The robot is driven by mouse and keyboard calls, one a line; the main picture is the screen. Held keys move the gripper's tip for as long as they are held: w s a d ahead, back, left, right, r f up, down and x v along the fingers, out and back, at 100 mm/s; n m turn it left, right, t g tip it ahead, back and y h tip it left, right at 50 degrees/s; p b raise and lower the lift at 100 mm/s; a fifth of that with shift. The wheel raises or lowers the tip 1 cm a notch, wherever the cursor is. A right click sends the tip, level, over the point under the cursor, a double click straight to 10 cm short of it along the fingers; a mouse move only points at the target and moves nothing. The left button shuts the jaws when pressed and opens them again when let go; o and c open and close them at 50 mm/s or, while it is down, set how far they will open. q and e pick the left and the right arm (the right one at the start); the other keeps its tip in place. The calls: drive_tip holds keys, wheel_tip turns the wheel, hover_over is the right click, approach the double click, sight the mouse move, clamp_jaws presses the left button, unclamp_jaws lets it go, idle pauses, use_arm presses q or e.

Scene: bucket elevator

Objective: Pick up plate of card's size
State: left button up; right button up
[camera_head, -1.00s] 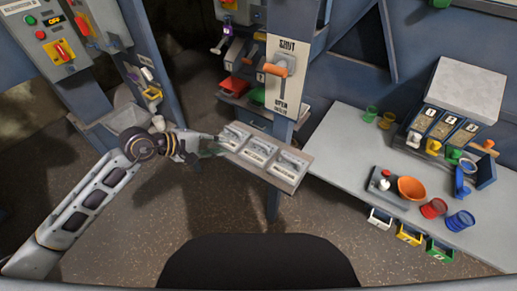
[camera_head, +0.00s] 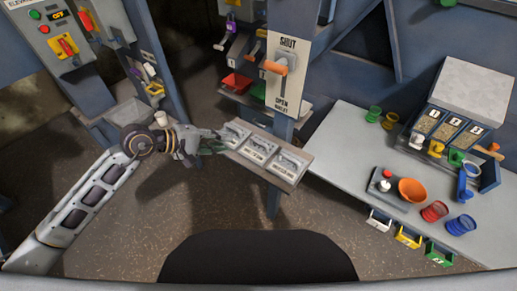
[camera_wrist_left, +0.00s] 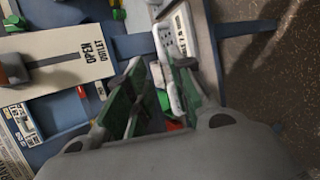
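Three pale plates with grey handles and printed labels lie in a row on a small grey shelf (camera_head: 262,171): a left plate (camera_head: 235,134), a middle plate (camera_head: 258,149) and a right plate (camera_head: 287,164). The label text is too small to read. My left gripper (camera_head: 216,143) is at the left end of the shelf, beside the left plate. In the left wrist view its green-padded fingers (camera_wrist_left: 157,95) are apart, with a pale plate (camera_wrist_left: 178,40) just beyond and beside them. I cannot tell whether they touch it. My right gripper is not in view.
The post with the orange-handled outlet lever (camera_head: 281,65) rises behind the shelf. A grey bench (camera_head: 345,148) at the right holds cups, an orange bowl (camera_head: 411,190) and numbered bins. A control panel (camera_head: 62,40) stands at the left.

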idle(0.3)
use_arm(q)
hover_over(243, 155)
drive_tip(key=s+a, duration=0.1)
drive_tip(key=a, duration=0.1)
drive_tip(key=shift+s+f+p, duration=0.1)
drive_tip(key=shift+f+p, duration=0.35)
drive_tip(key=shift+f, duration=0.95)
drive_tip(key=shift+x, duration=0.95)
drive_tip(key=shift+w+d+f, duration=0.2)
drive_tip(key=shift+d+f, duration=0.1)
drive_tip(key=shift+d, duration=0.1)
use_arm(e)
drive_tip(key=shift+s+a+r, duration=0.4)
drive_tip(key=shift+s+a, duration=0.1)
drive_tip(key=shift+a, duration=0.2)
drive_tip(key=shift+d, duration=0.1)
